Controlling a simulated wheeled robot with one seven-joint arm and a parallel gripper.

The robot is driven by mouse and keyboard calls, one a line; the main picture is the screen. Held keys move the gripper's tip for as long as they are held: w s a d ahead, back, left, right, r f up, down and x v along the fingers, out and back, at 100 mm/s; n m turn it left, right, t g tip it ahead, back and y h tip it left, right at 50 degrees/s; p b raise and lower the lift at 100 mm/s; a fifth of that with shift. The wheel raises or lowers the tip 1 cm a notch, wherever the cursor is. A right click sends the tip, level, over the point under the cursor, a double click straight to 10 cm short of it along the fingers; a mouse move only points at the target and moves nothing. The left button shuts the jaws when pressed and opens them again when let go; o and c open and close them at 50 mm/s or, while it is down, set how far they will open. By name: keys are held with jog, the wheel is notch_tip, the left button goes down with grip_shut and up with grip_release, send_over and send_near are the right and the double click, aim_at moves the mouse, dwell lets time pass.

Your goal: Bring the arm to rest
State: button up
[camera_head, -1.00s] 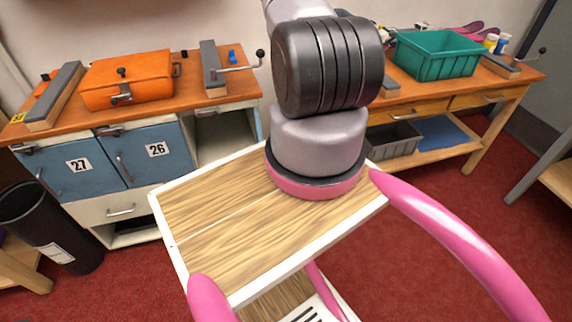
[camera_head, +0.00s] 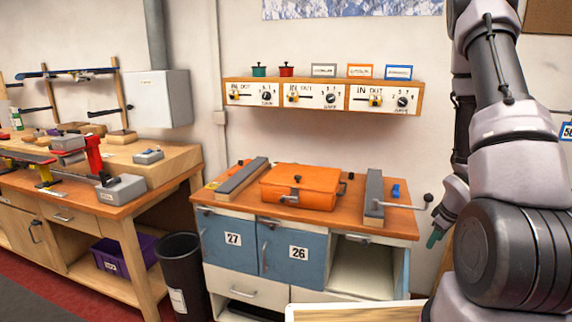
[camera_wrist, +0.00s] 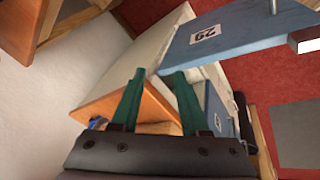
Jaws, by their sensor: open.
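My arm (camera_head: 510,170) stands folded along the right side of the head view. My gripper (camera_head: 437,238) hangs at its lower left, to the right of the bench cabinet, with one green fingertip showing there. In the wrist view my gripper (camera_wrist: 156,80) has its two green fingers apart, with nothing between them. Past the fingers are the cabinet's orange bench top (camera_wrist: 108,104) and a blue door panel (camera_wrist: 235,35) with a rotated number label. I cannot tell how close the fingers are to the cabinet.
An orange case (camera_head: 300,187) lies on the bench between two grey-topped blocks. A lever (camera_head: 405,206) sticks out at the bench's right end. A black bin (camera_head: 183,270) stands left of the cabinet. A wooden workbench (camera_head: 150,190) fills the left. A control shelf (camera_head: 322,108) hangs on the wall.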

jog(key=w+a+r+m+t+h, duration=0.1)
jog(key=a+r+m, duration=0.2)
jog(key=r, duration=0.9)
jog(key=a+r+m, duration=0.2)
jog(key=r+m, duration=0.1)
jog(key=r, duration=0.8)
jog(key=s+a+r+m+t+y, duration=0.1)
jog(key=s+a+r+m+y, duration=0.3)
jog(key=s+a+r, duration=1.1)
notch_tip(320, 180, up, 3)
jog(key=shift+s+f+t, duration=0.1)
jog(key=shift+s+t, duration=0.2)
